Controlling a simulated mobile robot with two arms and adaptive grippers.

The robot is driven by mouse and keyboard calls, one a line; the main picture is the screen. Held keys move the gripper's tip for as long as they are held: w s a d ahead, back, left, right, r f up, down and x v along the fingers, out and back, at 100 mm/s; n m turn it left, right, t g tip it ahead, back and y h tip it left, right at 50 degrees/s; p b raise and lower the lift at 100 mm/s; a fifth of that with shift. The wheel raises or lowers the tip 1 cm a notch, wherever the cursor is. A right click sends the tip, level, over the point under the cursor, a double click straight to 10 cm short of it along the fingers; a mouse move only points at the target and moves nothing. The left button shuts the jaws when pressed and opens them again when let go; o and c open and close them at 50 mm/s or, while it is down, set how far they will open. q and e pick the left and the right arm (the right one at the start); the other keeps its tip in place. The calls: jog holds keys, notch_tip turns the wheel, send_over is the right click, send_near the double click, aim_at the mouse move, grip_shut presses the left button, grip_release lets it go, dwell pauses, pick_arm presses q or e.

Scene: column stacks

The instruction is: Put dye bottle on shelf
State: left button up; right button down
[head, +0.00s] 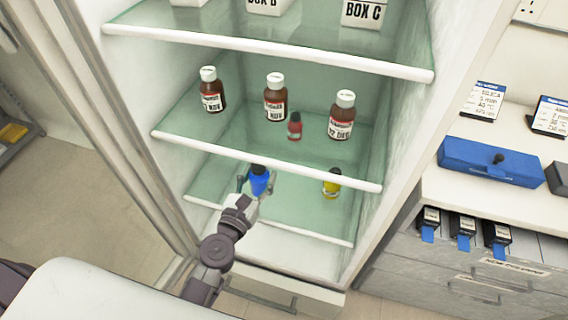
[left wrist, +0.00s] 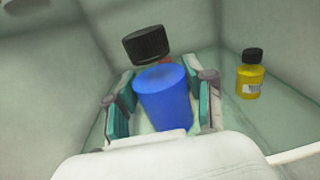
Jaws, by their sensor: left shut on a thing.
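A small blue dye bottle (head: 259,183) with a dark cap is in my left gripper (head: 256,190), inside the cabinet at the lower glass shelf (head: 290,203). In the left wrist view the blue bottle (left wrist: 164,97) sits between the two finger pads of the left gripper (left wrist: 163,100), its black cap pointing away. I cannot tell whether its base touches the shelf. A yellow dye bottle (head: 331,184) stands to the right on the lower shelf; it also shows in the left wrist view (left wrist: 250,78). My right gripper is out of view.
Several brown bottles, such as one (head: 275,98), stand on the middle shelf above my gripper. White boxes (head: 365,12) are on the top shelf. Cabinet walls bound both sides. A counter at the right holds a blue case (head: 490,162). The lower shelf is clear between blue and yellow.

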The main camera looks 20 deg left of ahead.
pick_arm(q)
jog(key=w+f+b, duration=0.1)
jog(key=w+f, duration=0.1)
jog(key=w, duration=0.1)
jog(key=w+d+f+b, duration=0.1)
jog(key=w+f, duration=0.1)
jog(key=w, duration=0.1)
jog(key=w+f+b, duration=0.2)
jog(key=w, duration=0.2)
jog(key=shift+d+f, duration=0.15)
jog(key=shift+d, duration=0.05)
notch_tip(320, 180, down, 4)
jog(key=b, duration=0.2)
jog(key=shift+b, duration=0.35)
jog(key=shift+r, duration=0.2)
jog(key=shift+f+b, duration=0.3)
jog(key=o, duration=1.4)
